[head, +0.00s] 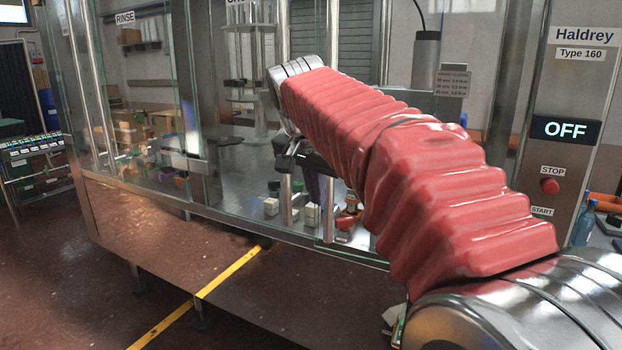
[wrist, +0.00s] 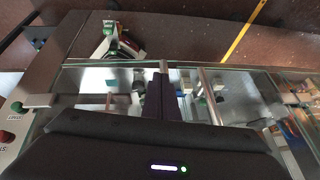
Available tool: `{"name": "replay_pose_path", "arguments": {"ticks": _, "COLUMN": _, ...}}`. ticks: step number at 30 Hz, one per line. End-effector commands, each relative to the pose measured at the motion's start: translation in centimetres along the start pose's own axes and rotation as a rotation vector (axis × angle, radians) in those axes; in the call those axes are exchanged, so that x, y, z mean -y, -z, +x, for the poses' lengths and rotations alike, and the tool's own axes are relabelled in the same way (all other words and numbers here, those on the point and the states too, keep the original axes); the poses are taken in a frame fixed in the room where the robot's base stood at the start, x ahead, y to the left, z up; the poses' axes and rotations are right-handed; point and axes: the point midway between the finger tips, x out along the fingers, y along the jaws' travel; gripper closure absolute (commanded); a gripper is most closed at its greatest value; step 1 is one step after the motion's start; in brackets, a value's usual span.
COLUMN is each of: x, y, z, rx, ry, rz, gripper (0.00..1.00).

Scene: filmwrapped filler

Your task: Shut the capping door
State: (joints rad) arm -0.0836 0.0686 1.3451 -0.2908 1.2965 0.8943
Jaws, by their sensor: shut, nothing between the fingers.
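The filling machine's glass front, with several panes and upright steel bars, crosses the head view. The capping door appears to be its right-hand glass pane (head: 362,246); it also shows in the wrist view (wrist: 110,72). My red-sleeved arm covers much of it, and I cannot tell how far open it stands. Two upright bar handles, a left one (head: 286,200) and a right one (head: 328,212), stand close together. My gripper (head: 317,194) is shut and empty near these bars. In the wrist view its dark fingers (wrist: 164,82) lie beside one bar; touching or apart is unclear.
A control panel (head: 566,128) reading OFF, with a red STOP button (head: 550,186), stands at the right. Small white blocks (head: 271,207) sit behind the glass. A yellow line (head: 228,274) crosses the clear floor in front. A blue bottle (head: 584,222) stands far right.

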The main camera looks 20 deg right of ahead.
Motion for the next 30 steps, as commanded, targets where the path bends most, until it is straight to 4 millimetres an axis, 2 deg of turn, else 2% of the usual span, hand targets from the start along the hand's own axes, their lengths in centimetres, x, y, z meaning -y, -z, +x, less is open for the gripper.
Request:
{"name": "replay_pose_path", "arguments": {"ticks": 6, "x": -4.0, "y": -4.4, "z": -0.7, "rx": 0.029, "ry": 0.042, "rz": -0.152, "gripper": 1.00}}
{"name": "replay_pose_path", "arguments": {"ticks": 14, "x": -8.8, "y": -10.4, "z": -0.3, "rx": 0.055, "ry": 0.097, "rz": -0.325, "gripper": 1.00}}
{"name": "replay_pose_path", "arguments": {"ticks": 23, "x": -14.3, "y": -18.2, "z": 1.4, "rx": 0.068, "ry": 0.163, "rz": -0.513, "gripper": 1.00}}
{"name": "replay_pose_path", "arguments": {"ticks": 30, "x": -18.6, "y": -24.7, "z": 3.7, "rx": 0.067, "ry": 0.214, "rz": -0.649, "gripper": 1.00}}
